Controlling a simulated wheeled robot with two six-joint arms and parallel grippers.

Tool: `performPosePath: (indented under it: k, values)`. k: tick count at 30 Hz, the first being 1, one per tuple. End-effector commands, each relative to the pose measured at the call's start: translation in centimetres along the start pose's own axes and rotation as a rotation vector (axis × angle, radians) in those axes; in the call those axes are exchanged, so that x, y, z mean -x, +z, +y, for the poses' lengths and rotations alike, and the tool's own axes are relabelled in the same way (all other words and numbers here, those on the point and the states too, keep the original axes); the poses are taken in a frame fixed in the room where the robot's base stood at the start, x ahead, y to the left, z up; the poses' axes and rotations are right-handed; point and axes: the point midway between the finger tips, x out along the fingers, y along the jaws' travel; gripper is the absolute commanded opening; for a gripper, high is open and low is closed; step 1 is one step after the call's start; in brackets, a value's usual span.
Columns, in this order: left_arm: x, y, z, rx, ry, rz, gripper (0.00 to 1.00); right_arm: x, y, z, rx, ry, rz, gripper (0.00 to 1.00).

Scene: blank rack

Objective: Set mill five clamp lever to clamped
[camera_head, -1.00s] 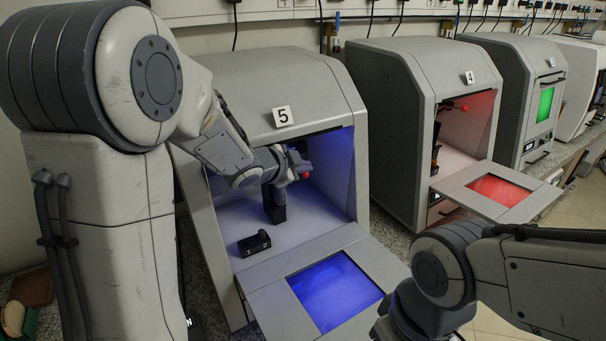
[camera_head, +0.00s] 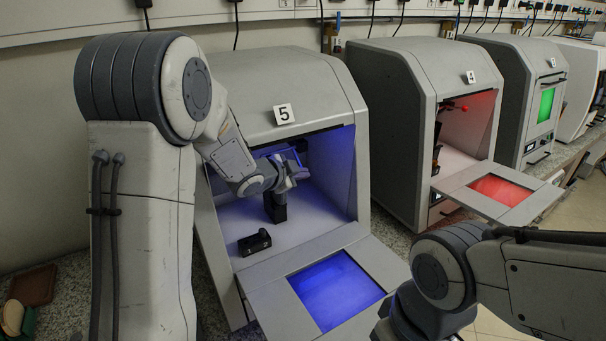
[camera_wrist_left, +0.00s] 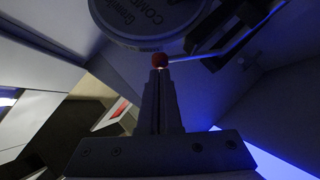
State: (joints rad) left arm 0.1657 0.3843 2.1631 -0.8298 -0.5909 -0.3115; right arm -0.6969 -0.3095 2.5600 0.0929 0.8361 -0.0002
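Mill five (camera_head: 240,95) has its front door down, and blue light fills its chamber. My left arm reaches inside, with the left gripper (camera_head: 297,172) in the upper part of the chamber. In the left wrist view, its fingers (camera_wrist_left: 159,72) are together with only a thin seam between them. The clamp lever's red knob (camera_wrist_left: 160,59) sits right at the fingertips; I cannot tell whether they touch. The lever's thin rod (camera_wrist_left: 215,51) runs from the knob to the right. The knob is hidden in the head view.
A small black block (camera_head: 254,243) lies on the chamber floor, near a dark upright part (camera_head: 275,207). The lowered door (camera_head: 370,262) juts out in front. Mill four (camera_head: 395,110) stands open to the right, lit red. The chamber floor's right side is clear.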

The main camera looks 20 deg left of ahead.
Motion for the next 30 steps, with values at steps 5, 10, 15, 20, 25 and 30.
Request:
performPosePath:
  k: [5,10,15,20,25,30]
  values:
    - [-0.3,0.6,0.4,0.005,0.009,-0.015,0.00,-0.1,0.0,0.0,0.000,0.000,0.000,0.54]
    - [-0.3,0.6,0.5,0.006,0.011,-0.018,0.00,-0.1,0.0,0.0,0.000,0.000,0.001,0.54]
    - [0.8,-0.9,0.3,0.002,0.009,-0.010,0.00,0.6,0.0,0.0,0.000,0.000,0.000,0.54]
    - [3.1,-3.2,-0.1,-0.001,-0.003,-0.003,0.00,1.5,-0.1,-0.1,-0.001,0.000,0.001,0.54]
    - [7.1,-3.1,0.3,-0.002,-0.005,-0.001,0.00,1.0,-0.1,-0.1,0.000,0.000,0.000,0.54]
    - [10.1,-3.5,0.7,-0.005,-0.001,0.004,0.00,1.4,-0.1,-0.1,0.000,0.000,0.001,0.54]
